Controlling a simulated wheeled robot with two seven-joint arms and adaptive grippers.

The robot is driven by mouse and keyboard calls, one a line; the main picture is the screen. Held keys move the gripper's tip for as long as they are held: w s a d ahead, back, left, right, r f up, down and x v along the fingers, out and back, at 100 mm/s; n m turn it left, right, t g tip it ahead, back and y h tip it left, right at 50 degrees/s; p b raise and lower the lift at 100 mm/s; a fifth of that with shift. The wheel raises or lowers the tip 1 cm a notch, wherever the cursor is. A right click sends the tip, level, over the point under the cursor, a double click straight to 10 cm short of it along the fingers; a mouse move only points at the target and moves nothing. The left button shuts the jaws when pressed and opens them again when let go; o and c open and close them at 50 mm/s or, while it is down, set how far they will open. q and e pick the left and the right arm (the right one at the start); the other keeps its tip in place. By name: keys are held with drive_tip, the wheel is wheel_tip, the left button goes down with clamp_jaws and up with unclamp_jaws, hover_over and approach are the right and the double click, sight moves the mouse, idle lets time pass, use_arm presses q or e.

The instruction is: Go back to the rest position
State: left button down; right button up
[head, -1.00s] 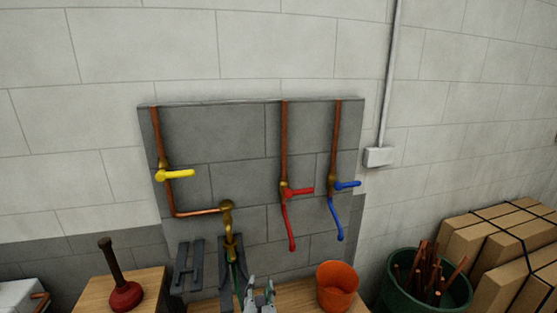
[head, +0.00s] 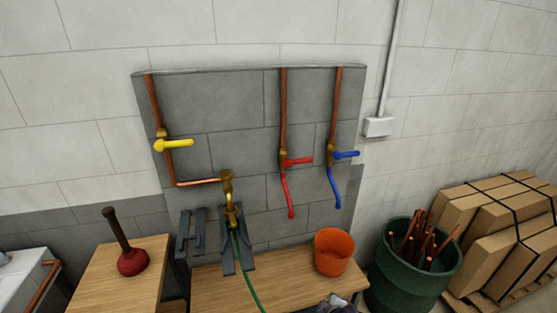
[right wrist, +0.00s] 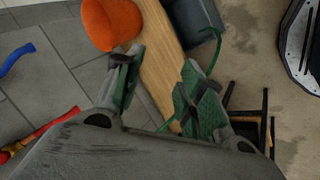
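My right gripper (right wrist: 160,84) is open in the right wrist view, its two green-padded fingers spread apart with nothing visibly held. A small part of it appears to show at the bottom edge of the head view, below the bench. My left gripper is not in view. The green hose (head: 243,268) runs down from the brass tap (head: 229,193), past a dark grey bracket (head: 228,255), and over the wooden bench (head: 290,287). Part of the hose also shows beyond the fingers in the right wrist view (right wrist: 213,38).
On the wall panel are a yellow valve handle (head: 177,144), a red one (head: 299,161) and a blue one (head: 346,155). An orange bucket (head: 333,252) stands on the bench. A plunger (head: 132,262) stands left; a green bin (head: 408,282) and boxes (head: 500,235) stand right.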

drive_tip(key=shift+s+d+m+g+y, duration=0.35)
drive_tip(key=shift+s+d+m+g, duration=0.5)
drive_tip(key=shift+s+d+m, duration=1.6)
drive_tip(key=shift+s+d+m+g+y, duration=0.35)
drive_tip(key=shift+s+d+m+g, duration=0.6)
drive_tip(key=shift+s+m, duration=1.75)
drive_tip(key=s+f+n+g, duration=0.1)
drive_tip(key=s+f, duration=0.1)
drive_tip(key=f, duration=1.4)
drive_tip(key=s+f+n, duration=0.1)
drive_tip(key=s+f, duration=0.1)
drive_tip(key=f, duration=1.5)
drive_tip(key=s+d+f, duration=0.2)
drive_tip(key=s+f, duration=0.7)
drive_tip(key=s, duration=0.2)
drive_tip(key=s+d+f+g, duration=0.1)
drive_tip(key=s+d+f, duration=0.1)
drive_tip(key=s+f, duration=0.8)
drive_tip(key=shift+s+d+f, duration=0.15)
drive_tip(key=shift+s+f, duration=0.05)
drive_tip(key=shift+s, duration=0.45)
